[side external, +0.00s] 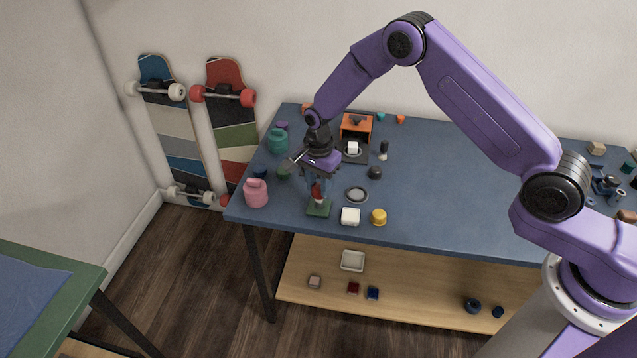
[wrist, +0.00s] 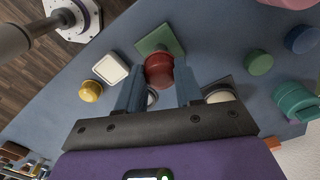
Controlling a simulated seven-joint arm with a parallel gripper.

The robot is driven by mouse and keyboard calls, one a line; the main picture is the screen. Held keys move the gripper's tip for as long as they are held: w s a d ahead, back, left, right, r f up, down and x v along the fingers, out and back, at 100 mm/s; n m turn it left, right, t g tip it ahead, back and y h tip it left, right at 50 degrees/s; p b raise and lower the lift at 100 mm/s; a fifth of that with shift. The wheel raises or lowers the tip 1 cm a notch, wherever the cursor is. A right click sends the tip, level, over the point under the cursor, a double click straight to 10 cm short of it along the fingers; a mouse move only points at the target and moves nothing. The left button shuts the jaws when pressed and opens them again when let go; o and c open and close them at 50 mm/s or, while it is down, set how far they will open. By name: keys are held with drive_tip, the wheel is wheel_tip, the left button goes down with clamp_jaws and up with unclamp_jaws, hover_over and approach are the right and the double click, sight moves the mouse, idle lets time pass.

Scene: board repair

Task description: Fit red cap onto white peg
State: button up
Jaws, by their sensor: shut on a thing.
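My gripper (side external: 318,188) points down near the left front of the blue table, its fingers shut on the red cap (side external: 317,193). In the wrist view the red cap (wrist: 158,71) sits between the two fingertips of my gripper (wrist: 160,66). Right below the cap is the green square base (side external: 318,210), which also shows in the wrist view (wrist: 152,39).
Close by stand a white block (side external: 350,216), a yellow cap (side external: 378,216), a grey ring dish (side external: 356,194) and a pink jug (side external: 256,193). A teal jug (side external: 278,141) and an orange box (side external: 356,127) stand farther back. The middle of the table (side external: 460,190) is clear.

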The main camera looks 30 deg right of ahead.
sight(318, 186)
drive_tip(key=shift+f, duration=0.1)
drive_tip(key=shift+f, duration=1.1)
drive_tip(key=shift+f, duration=0.55)
idle(0.9)
drive_tip(key=o, duration=0.7)
drive_tip(key=shift+r, duration=5.45)
drive_tip(key=shift+r, duration=0.1)
